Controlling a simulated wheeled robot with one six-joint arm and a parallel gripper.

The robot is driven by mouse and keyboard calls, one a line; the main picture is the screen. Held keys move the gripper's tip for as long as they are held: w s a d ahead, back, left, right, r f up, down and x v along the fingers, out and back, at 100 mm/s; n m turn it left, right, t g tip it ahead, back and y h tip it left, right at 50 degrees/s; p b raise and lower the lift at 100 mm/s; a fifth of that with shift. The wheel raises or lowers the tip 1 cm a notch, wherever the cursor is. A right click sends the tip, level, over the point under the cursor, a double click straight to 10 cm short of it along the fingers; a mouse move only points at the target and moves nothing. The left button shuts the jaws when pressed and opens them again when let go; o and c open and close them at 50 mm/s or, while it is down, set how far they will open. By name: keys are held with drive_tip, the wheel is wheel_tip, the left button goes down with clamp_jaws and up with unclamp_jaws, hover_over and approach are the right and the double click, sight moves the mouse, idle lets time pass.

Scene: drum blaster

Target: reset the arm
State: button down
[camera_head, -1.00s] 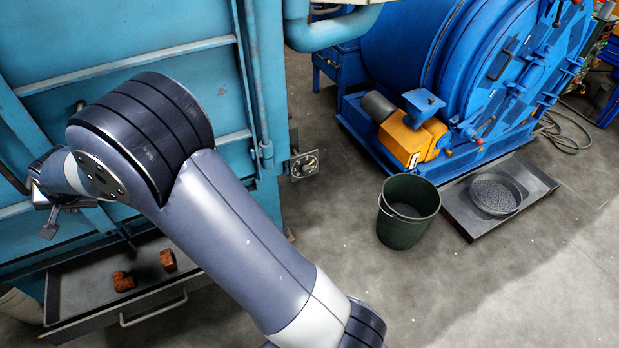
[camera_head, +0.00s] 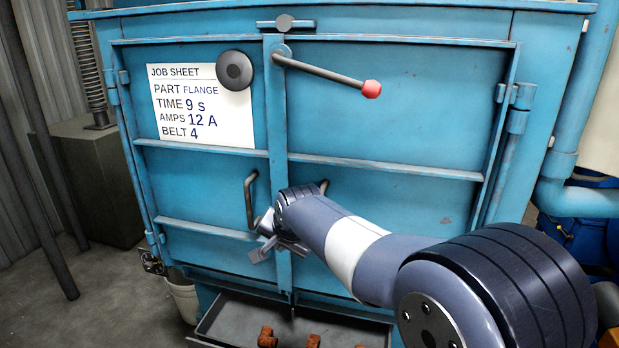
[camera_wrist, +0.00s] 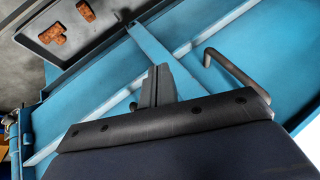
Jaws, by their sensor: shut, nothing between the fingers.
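My arm reaches in from the lower right in the head view, bent, in front of the blue machine's closed double doors (camera_head: 400,215). My gripper (camera_head: 262,252) is near the lower middle of the doors, just left of the centre seam and below a door handle (camera_head: 250,200). In the wrist view my gripper (camera_wrist: 158,72) shows its fingers together with nothing between them. A door handle (camera_wrist: 240,75) shows to its right there. I cannot tell whether the gripper touches the door.
A tray (camera_head: 230,318) with several rusty brown parts (camera_head: 267,337) juts out below the doors. A lever with a red knob (camera_head: 371,89) sits across the upper doors. A job sheet (camera_head: 205,105) is on the left door. A pale bucket (camera_head: 183,296) stands at lower left.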

drive_tip(key=p+x, duration=0.2)
drive_tip(key=x, duration=0.8)
drive_tip(key=shift+f, duration=0.35)
drive_tip(key=shift+w+a, duration=0.1)
